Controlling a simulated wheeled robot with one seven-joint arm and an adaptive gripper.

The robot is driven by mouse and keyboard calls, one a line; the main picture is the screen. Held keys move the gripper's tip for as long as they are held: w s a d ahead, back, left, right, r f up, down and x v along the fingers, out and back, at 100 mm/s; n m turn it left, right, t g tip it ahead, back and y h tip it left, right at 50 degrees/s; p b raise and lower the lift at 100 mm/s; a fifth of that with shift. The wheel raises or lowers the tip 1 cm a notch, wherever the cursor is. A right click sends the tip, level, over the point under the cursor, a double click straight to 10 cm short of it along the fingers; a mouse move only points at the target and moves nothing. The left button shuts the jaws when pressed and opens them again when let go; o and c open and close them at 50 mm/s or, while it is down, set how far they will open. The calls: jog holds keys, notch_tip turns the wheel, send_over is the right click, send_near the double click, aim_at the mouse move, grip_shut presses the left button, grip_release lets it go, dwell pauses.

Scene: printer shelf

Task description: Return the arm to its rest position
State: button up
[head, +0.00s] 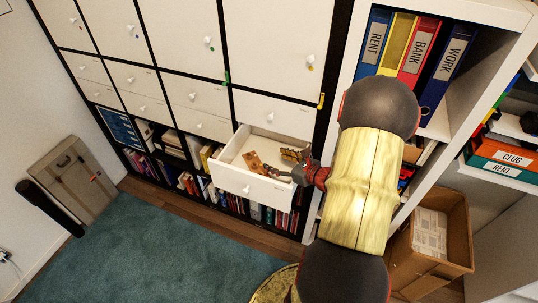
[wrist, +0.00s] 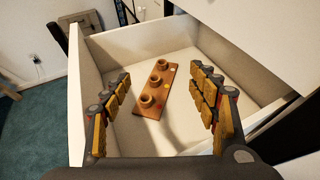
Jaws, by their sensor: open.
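My gripper (head: 288,167) is at the open white drawer (head: 242,184), over its right part in the head view. In the wrist view my gripper (wrist: 166,105) is open, with its two padded fingers wide apart and nothing between their tips that they touch. A flat brown wooden piece with three round cups (wrist: 158,88) lies inside the drawer (wrist: 87,85), seen between the fingers. The same wooden piece (head: 254,161) shows in the head view, left of my gripper. My arm reaches in from the lower right of the head view.
White cabinet doors (head: 205,45) and closed drawers (head: 200,122) surround the open drawer. A shelf with coloured binders (head: 412,55) stands at right, with a cardboard box (head: 452,232) below. A suitcase (head: 75,180) leans at the left wall. The teal carpet (head: 150,250) is clear.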

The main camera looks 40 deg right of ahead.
jog(key=shift+v, duration=0.8)
